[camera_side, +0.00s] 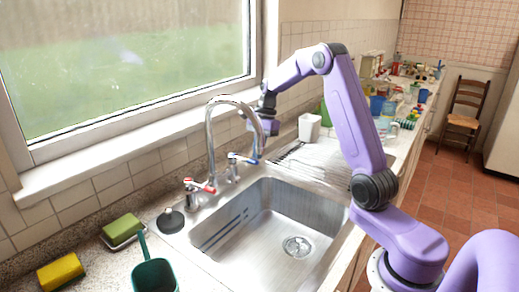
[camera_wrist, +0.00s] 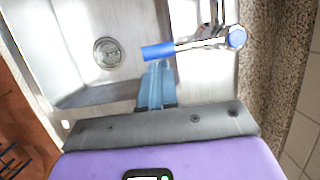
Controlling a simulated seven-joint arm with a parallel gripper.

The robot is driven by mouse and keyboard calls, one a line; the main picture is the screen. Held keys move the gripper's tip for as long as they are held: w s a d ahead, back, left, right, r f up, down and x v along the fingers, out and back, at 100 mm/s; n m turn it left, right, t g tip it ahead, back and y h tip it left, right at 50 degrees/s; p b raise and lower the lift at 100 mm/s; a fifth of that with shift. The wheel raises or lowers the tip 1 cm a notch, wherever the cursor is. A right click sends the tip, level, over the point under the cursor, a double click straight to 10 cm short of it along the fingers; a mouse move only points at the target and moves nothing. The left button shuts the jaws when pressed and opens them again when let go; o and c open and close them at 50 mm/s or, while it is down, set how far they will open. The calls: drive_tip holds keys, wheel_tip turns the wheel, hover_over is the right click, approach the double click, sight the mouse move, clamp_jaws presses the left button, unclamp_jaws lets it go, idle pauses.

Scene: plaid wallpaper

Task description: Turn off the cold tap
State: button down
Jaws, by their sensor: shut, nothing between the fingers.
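The cold tap has a chrome lever with blue ends. In the wrist view its lever (camera_wrist: 190,45) reaches left from a round blue cap (camera_wrist: 236,37) to a blue tip. My gripper (camera_wrist: 158,72) is shut and empty, its blue fingers right beside the lever's blue tip; I cannot tell whether they touch. In the side view the cold tap (camera_side: 240,157) stands behind the sink, and my gripper (camera_side: 258,152) is at its right, partly hidden by the spout. The tall chrome spout (camera_side: 211,135) arches over the sink. I see no clear water stream.
The red-marked hot tap (camera_side: 200,186) stands left of the spout. The steel sink (camera_side: 225,235) is empty, with a drain (camera_side: 297,247). A black plug (camera_side: 170,220), green sponge (camera_side: 122,229), yellow sponge (camera_side: 61,272) and green scoop (camera_side: 154,276) lie left. A white cup (camera_side: 309,127) stands behind the drainboard.

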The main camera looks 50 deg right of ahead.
drive_tip(key=shift+a+f, duration=0.15)
drive_tip(key=shift+a, duration=0.5)
drive_tip(key=d+r, duration=0.8)
drive_tip(key=r, duration=0.2)
drive_tip(key=shift+r, duration=0.35)
